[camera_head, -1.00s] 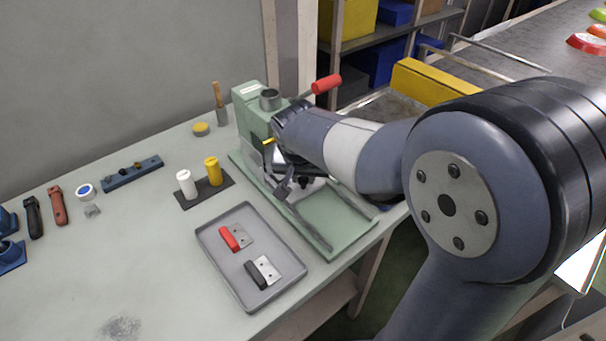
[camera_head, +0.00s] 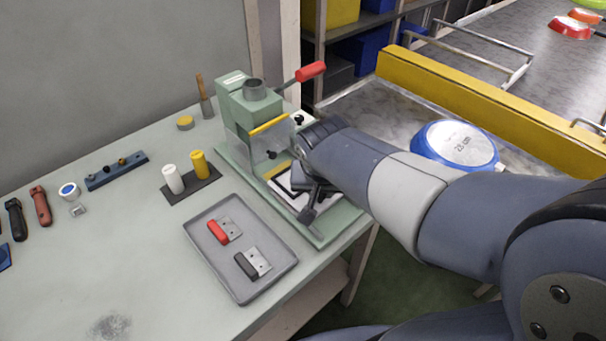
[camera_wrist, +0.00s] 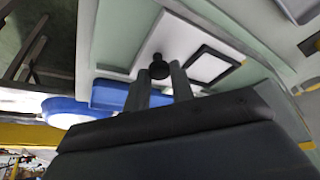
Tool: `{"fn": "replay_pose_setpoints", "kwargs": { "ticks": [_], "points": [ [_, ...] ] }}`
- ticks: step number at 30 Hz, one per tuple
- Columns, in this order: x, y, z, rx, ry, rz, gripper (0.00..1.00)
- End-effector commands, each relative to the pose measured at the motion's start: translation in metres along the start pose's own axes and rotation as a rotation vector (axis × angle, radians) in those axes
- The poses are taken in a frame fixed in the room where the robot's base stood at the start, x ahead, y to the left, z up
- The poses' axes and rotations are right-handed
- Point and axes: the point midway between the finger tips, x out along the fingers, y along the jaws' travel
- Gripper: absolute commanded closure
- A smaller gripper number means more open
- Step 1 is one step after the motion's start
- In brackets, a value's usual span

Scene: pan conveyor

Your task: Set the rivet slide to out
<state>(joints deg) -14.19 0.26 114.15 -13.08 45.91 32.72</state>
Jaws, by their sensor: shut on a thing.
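The green rivet press (camera_head: 236,108) stands at the right end of the bench. A clear guard with a yellow top edge (camera_head: 270,126) is on its front. The rivet slide is a pale plate (camera_head: 283,188) with a dark-framed white square, lying on the press base in front of the guard; it also shows in the wrist view (camera_wrist: 133,32). Its black knob (camera_wrist: 159,66) stands at my fingertips. My gripper (camera_head: 310,208) is low over the base's front part, shut on the knob; its two fingers also show in the wrist view (camera_wrist: 163,82). My gripper partly hides the slide.
A grey tray (camera_head: 206,262) with a red-handled and a black-handled scraper lies left of the press. A dark stand (camera_head: 205,187) holds a white and a yellow cylinder. The red press lever (camera_head: 311,71) sticks out above my arm. A blue pan (camera_head: 455,145) lies on the right.

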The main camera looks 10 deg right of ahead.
Motion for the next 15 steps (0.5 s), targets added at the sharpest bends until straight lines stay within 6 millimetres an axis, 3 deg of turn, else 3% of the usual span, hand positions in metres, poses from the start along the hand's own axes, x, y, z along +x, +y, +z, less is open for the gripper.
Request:
{"fn": "replay_pose_setpoints", "kwargs": {
  "ticks": [6,15],
  "points": [
    [-0.012,0.025,0.021,0.004,0.006,-0.001,1.00],
    [-0.013,0.032,0.029,0.000,0.004,0.001,1.00]
  ]
}}
